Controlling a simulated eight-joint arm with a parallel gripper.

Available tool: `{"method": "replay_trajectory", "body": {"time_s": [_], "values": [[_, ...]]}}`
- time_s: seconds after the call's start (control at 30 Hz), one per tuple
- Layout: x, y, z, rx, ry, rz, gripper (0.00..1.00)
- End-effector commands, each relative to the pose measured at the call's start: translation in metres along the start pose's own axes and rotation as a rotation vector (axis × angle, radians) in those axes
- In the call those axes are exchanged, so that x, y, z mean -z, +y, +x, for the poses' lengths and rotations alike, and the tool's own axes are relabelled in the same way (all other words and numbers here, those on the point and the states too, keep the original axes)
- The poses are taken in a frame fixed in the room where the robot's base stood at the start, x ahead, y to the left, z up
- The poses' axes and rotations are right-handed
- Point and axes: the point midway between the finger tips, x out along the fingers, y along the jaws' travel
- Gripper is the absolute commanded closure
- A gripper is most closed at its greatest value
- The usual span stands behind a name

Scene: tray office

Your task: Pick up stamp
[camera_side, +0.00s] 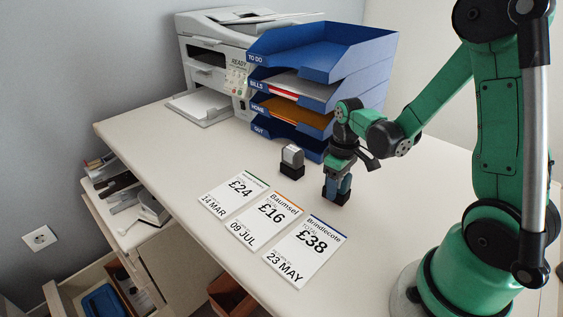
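A small stamp (292,161) with a grey-white top and a black base stands upright on the desk, left of my gripper. A second small block, dark with a black base (335,196), stands right under my gripper and looks like another stamp. My gripper (339,181) points down with its fingers at the upper part of this block. The fingers hide much of it, and I cannot tell if they are shut on it. Its base seems to be at the desk surface.
Three bill cards (272,230) lie in front of the stamps. A blue letter tray stack (352,72) stands close behind, with a printer (215,62) to its left. An open drawer (135,215) lies below the desk's left edge.

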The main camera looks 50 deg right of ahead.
Motion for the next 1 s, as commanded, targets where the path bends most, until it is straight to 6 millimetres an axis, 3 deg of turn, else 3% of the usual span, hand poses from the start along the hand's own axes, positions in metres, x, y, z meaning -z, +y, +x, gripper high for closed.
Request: {"method": "replay_trajectory", "body": {"time_s": [0.03,0.07,0.57,0.77,1.0], "values": [[0.0,0.0,0.0,0.0,0.0,0.0,0.92],[0.0,0.0,0.0,0.0,0.0,0.0,1.0],[0.0,0.0,-0.009,0.0,0.0,0.0,1.0],[0.0,0.0,-0.04,0.0,0.0,0.0,1.0],[-0.001,0.0,-0.099,0.0,0.0,0.0,1.0]]}}
